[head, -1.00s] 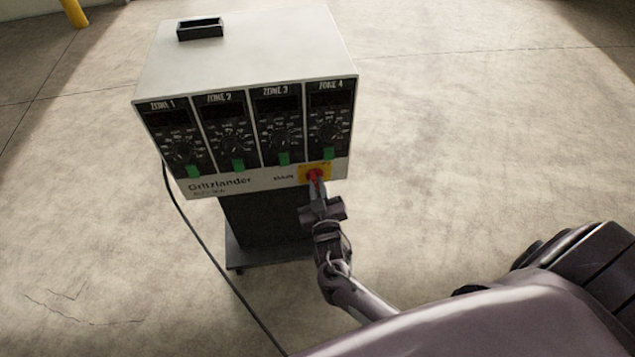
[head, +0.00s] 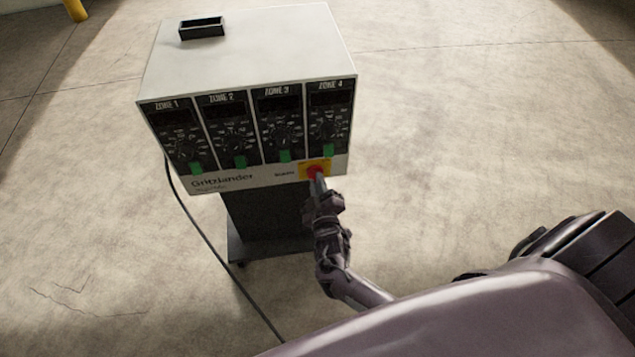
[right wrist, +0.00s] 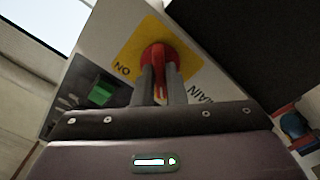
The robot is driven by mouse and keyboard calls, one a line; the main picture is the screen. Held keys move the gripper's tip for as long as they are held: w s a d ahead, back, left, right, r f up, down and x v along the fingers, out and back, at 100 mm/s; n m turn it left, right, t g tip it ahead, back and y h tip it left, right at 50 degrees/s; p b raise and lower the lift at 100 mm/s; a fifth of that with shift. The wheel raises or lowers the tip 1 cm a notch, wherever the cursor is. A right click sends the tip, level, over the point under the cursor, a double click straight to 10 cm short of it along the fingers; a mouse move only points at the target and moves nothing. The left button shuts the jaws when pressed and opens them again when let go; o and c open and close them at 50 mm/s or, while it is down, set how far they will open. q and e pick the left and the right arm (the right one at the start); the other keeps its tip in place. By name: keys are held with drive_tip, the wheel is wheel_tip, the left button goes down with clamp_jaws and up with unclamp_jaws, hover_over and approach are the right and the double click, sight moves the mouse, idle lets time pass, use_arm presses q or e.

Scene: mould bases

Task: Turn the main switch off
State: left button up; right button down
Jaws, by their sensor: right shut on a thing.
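The main switch is a red rotary knob (head: 314,171) on a yellow plate (head: 306,165) at the lower right of the controller's front panel. In the right wrist view the red knob (right wrist: 158,56) sits on the yellow plate (right wrist: 128,48), which carries black lettering beside the knob. My right gripper (head: 319,184) is at the knob, its two grey fingers (right wrist: 159,82) shut on the knob's red grip from both sides. The fingers hide part of the knob. My left gripper is not in view.
The controller box (head: 250,50) has several zone panels with dials and green switches (head: 239,162). A black holder (head: 201,27) lies on its top. The box stands on a dark wheeled stand (head: 268,225). A black cable (head: 205,237) runs down to the floor. The surrounding floor is clear.

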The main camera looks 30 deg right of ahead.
drive_tip(key=shift+f, duration=0.1)
drive_tip(key=c, duration=1.5)
unclamp_jaws()
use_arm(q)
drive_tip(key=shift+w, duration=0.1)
use_arm(e)
drive_tip(key=shift+s, duration=0.1)
